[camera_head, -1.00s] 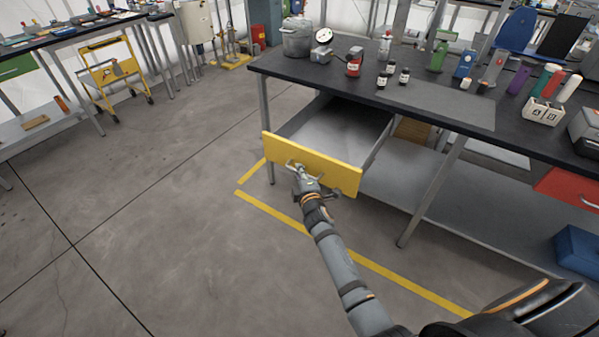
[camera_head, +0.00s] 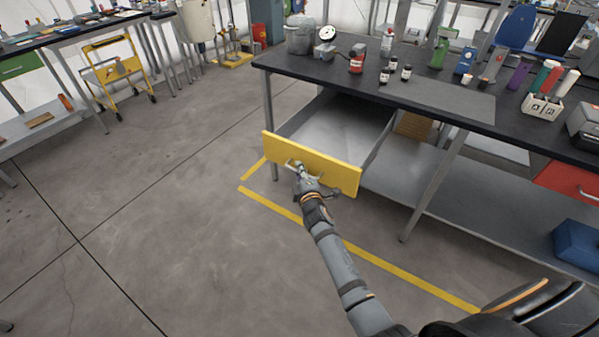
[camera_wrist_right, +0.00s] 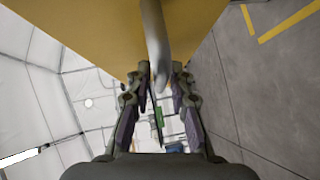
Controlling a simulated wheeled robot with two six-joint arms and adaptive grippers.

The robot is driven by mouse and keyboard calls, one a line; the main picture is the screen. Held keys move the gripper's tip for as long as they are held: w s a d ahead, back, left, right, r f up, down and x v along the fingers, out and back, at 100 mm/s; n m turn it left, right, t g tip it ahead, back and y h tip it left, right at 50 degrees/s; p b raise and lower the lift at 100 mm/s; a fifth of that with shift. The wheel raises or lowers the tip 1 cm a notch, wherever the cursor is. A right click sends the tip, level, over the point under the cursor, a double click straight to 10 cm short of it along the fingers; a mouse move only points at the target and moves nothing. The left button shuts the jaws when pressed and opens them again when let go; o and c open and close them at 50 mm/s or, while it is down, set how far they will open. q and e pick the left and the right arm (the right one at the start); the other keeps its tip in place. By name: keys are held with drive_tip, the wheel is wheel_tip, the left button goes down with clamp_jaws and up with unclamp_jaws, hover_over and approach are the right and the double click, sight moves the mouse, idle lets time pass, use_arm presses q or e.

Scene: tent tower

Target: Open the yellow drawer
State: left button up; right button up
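The yellow drawer (camera_head: 312,164) is pulled well out from under the dark-topped workbench at its left end. Its grey, empty-looking inside shows behind the yellow front. My right gripper (camera_head: 298,168) is at the drawer's handle in the head view. My left gripper is in neither view.
The workbench top (camera_head: 440,97) carries a pot (camera_head: 300,38), bottles and other items. A bench leg (camera_head: 432,190) stands right of the drawer. A red drawer (camera_head: 570,182) and blue box (camera_head: 577,245) are farther right. The floor (camera_head: 170,210) left of the drawer is clear.

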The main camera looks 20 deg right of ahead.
drive_tip(key=shift+s, duration=0.2)
drive_tip(key=s+a+r, duration=0.1)
drive_tip(key=s, duration=1)
drive_tip(key=shift+s+a+r, duration=0.15)
drive_tip(key=shift+s+r, duration=0.1)
drive_tip(key=shift+r, duration=0.15)
drive_tip(key=s+f+m+g+y+p, duration=0.1)
drive_tip(key=s+f+m+g+p, duration=0.3)
drive_tip(key=f, duration=0.6)
drive_tip(key=s+f+m+g+b, duration=0.1)
drive_tip(key=s+f+g, duration=0.1)
drive_tip(key=s+f, duration=0.65)
drive_tip(key=s+f+m+g+y+p, duration=0.15)
drive_tip(key=s+f, duration=0.25)
drive_tip(key=f, duration=0.7)
drive_tip(key=s+d+f+m+g+p, duration=0.1)
drive_tip(key=s+d+f+m+g, duration=0.1)
drive_tip(key=s, duration=0.6)
drive_tip(key=s+d+f+m+g+h+p, duration=0.1)
drive_tip(key=s+d+f+m+g, duration=0.2)
drive_tip(key=s, duration=0.6)
drive_tip(key=s+d+f+m+g+p, duration=0.1)
drive_tip(key=s+d+f+m+g, duration=0.1)
drive_tip(key=s+f, duration=0.4)
drive_tip(key=s+m, duration=0.1)
drive_tip(key=s, duration=0.2)
drive_tip(key=shift+s+d+g, duration=0.25)
drive_tip(key=shift+g, duration=0.1)
